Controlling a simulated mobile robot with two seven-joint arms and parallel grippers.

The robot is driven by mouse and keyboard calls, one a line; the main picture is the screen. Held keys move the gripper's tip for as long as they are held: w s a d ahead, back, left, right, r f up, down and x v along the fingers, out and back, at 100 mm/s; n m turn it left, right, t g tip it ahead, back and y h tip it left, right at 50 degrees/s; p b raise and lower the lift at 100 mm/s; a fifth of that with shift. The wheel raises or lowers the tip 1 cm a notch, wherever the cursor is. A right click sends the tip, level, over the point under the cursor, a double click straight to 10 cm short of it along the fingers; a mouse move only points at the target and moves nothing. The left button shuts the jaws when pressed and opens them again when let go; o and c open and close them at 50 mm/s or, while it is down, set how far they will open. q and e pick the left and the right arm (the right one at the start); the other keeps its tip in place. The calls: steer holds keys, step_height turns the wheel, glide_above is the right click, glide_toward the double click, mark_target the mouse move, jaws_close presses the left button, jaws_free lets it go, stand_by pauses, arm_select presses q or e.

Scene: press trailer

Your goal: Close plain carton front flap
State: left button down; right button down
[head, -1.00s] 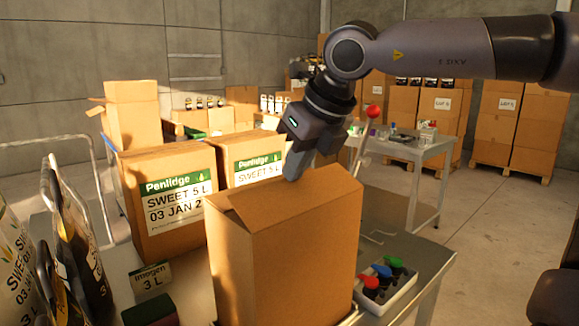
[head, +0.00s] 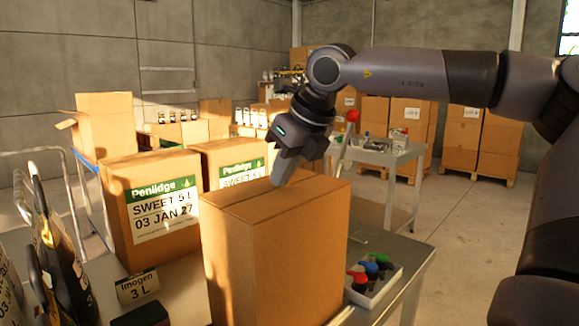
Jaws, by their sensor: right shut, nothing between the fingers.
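The plain carton (head: 278,262) stands upright in the foreground on the table, with no label on its visible sides. Its top flaps (head: 265,200) lie flat or nearly flat, with a seam running across the top. My right gripper (head: 277,182) is shut and empty, pointing down at the rear part of the carton's top. Its fingertips are at or just above the top; I cannot tell whether they touch. My left gripper is not in view.
Labelled Penlidge cartons (head: 160,205) stand behind and left. A white tray with coloured-topped items (head: 372,275) sits right of the carton. Dark pouches (head: 65,255) and an Imogen 3 L card (head: 138,287) are at left. Open floor lies right.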

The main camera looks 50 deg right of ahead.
mark_target(299, 195)
steer(key=shift+s+a+r, duration=0.1)
steer(key=shift+r, duration=0.05)
steer(key=shift+r, duration=0.1)
steer(key=shift+r+p, duration=0.65)
steer(key=shift+r, duration=0.05)
steer(key=v, duration=0.7)
steer(key=shift+s, duration=0.1)
